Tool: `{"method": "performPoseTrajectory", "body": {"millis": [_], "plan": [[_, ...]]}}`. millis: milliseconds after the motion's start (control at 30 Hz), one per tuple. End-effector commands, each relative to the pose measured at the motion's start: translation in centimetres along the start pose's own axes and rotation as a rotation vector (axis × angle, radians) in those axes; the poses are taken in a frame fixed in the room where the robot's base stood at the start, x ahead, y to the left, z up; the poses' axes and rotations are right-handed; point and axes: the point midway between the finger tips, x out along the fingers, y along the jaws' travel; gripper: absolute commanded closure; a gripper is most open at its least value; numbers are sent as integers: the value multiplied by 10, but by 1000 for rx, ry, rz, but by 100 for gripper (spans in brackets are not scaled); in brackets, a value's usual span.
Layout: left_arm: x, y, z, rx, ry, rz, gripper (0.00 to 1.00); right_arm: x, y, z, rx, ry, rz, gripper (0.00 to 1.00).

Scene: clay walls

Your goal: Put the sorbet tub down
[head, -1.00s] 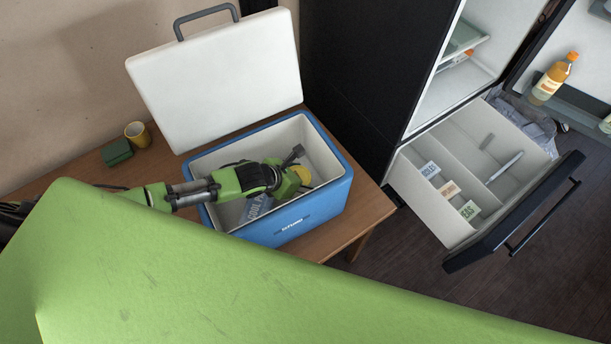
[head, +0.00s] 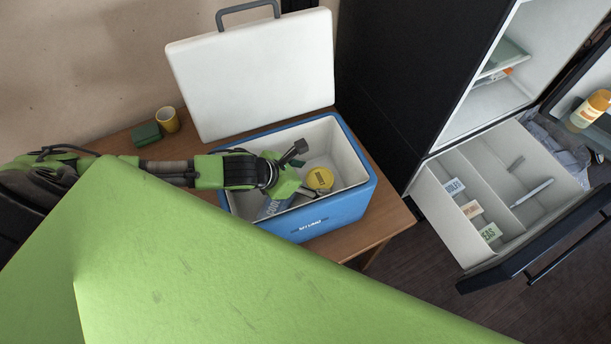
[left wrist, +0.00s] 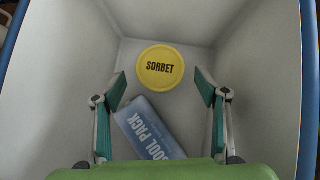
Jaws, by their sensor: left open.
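The sorbet tub (head: 320,179), with a round yellow lid, sits upright inside the blue cool box (head: 335,212), towards its right end. In the left wrist view the tub (left wrist: 160,66) shows its lid lettering, near the far wall of the box. My left gripper (head: 303,170) is inside the box opening, open and empty. In the left wrist view its fingertips (left wrist: 162,84) stand apart on either side, short of the tub and not touching it. A blue cool pack (left wrist: 149,128) lies on the box floor below the fingers. My right gripper is out of view.
The white lid (head: 250,75) stands open behind the box on a wooden table (head: 345,243).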

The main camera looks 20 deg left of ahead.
Motion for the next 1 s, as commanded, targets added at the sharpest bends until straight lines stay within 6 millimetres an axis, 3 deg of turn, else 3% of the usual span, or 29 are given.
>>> {"method": "performPoseTrajectory", "body": {"millis": [233,800,1000], "plan": [[-19,0,0,1,-1,0,33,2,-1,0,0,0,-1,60],[-20,0,1,0,-1,0,33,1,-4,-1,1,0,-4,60],[-42,0,20,1,-1,0,33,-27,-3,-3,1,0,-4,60]]}}
